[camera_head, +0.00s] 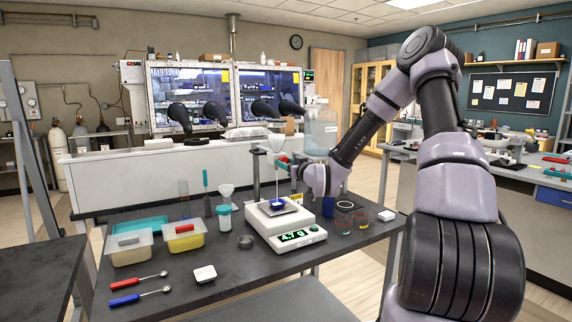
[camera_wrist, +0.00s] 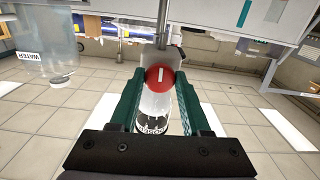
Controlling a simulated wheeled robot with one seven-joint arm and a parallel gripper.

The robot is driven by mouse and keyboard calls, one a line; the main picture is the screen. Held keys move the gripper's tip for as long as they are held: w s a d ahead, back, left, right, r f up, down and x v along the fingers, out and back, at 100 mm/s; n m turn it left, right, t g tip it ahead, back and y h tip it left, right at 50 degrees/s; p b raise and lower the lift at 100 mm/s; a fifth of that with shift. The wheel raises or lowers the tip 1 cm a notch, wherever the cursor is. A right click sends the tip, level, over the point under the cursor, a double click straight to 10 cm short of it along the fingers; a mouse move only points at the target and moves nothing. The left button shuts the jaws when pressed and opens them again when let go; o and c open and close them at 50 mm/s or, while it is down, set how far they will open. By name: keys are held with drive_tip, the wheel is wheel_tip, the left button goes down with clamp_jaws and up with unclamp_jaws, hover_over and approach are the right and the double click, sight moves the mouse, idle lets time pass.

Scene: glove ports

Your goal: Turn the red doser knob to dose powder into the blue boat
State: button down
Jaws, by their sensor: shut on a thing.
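The red doser knob (camera_wrist: 160,78) is between the green fingers of my gripper (camera_wrist: 159,84) in the wrist view, and the fingers are shut on it. Its white mark stands almost upright. In the head view my gripper (camera_head: 295,171) is at the doser (camera_head: 277,144), which hangs over the white balance (camera_head: 284,231). The blue boat (camera_head: 278,204) sits on the balance pan below the doser. A thin line runs down from the doser towards the boat; I cannot tell if it is falling powder. The balance display (camera_head: 294,236) reads about 4.7 g.
Two spoons (camera_head: 139,294) and a small white dish (camera_head: 205,273) lie in front.

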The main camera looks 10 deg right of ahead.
drive_tip(key=shift+c, duration=1.8)
unclamp_jaws()
drive_tip(key=shift+s, duration=0.1)
drive_tip(key=v, duration=1)
drive_tip(key=shift+s+d, duration=0.15)
drive_tip(key=shift+s, duration=0.2)
